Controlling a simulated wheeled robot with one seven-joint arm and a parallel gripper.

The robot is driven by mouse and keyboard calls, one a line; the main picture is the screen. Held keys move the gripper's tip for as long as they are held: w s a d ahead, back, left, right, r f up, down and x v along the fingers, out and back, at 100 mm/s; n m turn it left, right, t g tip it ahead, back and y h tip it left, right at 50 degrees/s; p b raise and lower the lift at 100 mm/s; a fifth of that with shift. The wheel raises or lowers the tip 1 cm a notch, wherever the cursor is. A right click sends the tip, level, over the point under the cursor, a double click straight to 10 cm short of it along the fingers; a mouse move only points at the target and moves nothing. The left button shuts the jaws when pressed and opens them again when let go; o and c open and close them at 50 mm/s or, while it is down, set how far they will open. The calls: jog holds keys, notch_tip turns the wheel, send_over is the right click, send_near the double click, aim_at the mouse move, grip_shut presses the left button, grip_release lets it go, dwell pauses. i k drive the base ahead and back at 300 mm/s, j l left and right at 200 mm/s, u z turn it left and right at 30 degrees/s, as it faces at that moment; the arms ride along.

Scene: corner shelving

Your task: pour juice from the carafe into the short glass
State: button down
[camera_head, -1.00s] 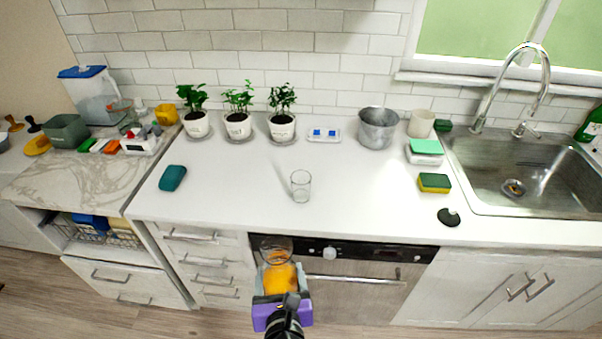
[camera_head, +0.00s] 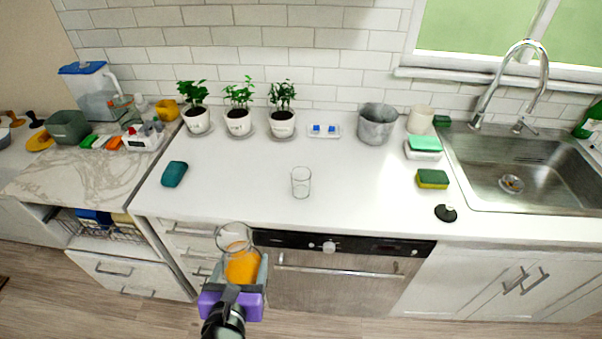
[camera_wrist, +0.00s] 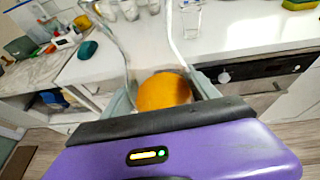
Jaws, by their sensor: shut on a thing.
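The carafe (camera_head: 236,238) is clear glass with orange juice (camera_head: 243,265) in its lower part. My gripper (camera_head: 241,272) is shut on the carafe and holds it in front of the counter's front edge, over the drawers. In the wrist view the carafe's clear walls (camera_wrist: 177,45) and the orange juice (camera_wrist: 163,91) show between the fingers. The short glass (camera_head: 301,182) is clear, looks empty and stands upright on the white counter, beyond the carafe and to its right. The glass also shows at the top of the wrist view (camera_wrist: 191,18).
A teal sponge (camera_head: 174,174) lies left of the glass. Potted plants (camera_head: 239,122), a small tray (camera_head: 324,131) and a metal pot (camera_head: 376,126) stand along the back. A yellow-green sponge (camera_head: 432,179) and a black round item (camera_head: 445,213) lie right. Counter around the glass is clear.

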aim_at(300, 176)
jog(key=i, duration=1)
